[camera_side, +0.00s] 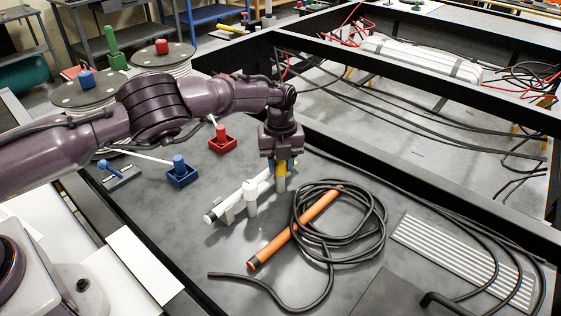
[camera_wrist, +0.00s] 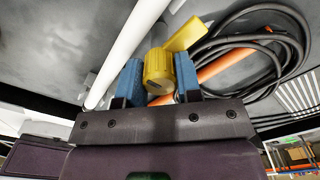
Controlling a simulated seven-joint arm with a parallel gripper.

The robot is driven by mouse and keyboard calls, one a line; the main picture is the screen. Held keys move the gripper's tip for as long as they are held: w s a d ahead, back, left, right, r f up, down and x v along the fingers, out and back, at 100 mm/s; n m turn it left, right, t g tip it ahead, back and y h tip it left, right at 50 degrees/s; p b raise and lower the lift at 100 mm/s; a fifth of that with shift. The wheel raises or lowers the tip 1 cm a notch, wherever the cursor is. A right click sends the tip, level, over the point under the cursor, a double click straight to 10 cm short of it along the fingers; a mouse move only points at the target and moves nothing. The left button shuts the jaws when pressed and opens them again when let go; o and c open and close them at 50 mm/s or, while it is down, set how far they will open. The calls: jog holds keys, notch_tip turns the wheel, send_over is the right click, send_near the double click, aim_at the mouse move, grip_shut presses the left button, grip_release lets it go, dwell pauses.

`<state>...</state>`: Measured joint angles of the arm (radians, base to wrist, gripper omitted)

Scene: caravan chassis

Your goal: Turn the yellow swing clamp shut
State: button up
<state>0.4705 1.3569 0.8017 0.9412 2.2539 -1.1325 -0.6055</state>
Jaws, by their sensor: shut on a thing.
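The yellow swing clamp has a round ribbed knob (camera_wrist: 157,72) and a flat arm (camera_wrist: 187,34) that points up and right in the wrist view, off to the right of the white tube (camera_wrist: 128,45). My gripper (camera_wrist: 159,78) has its two blue fingers on either side of the knob, shut on it. In the side view my gripper (camera_side: 280,162) points down at the far end of the white tube (camera_side: 222,208), and a little yellow shows between the fingers. The tube lies in grey supports (camera_side: 250,190) on the grey panel. The clamp's arm is mostly hidden in the side view.
A coiled black cable (camera_side: 376,232) and an orange tube (camera_side: 292,230) lie close right of the clamp. A red block (camera_side: 222,143) and a blue block (camera_side: 181,175) with knobs stand to the left. Black frame beams (camera_side: 440,202) border the panel.

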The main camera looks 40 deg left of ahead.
jog(key=m, duration=0.8)
jog(key=shift+r+m, duration=0.1)
jog(key=shift+m, duration=0.2)
jog(key=m, duration=0.4)
jog(key=shift+d+m, duration=0.1)
jog(key=shift+m, duration=2.2)
jog(key=o, duration=0.9)
jog(key=shift+o, duration=0.2)
notch_tip(320, 180, up, 13)
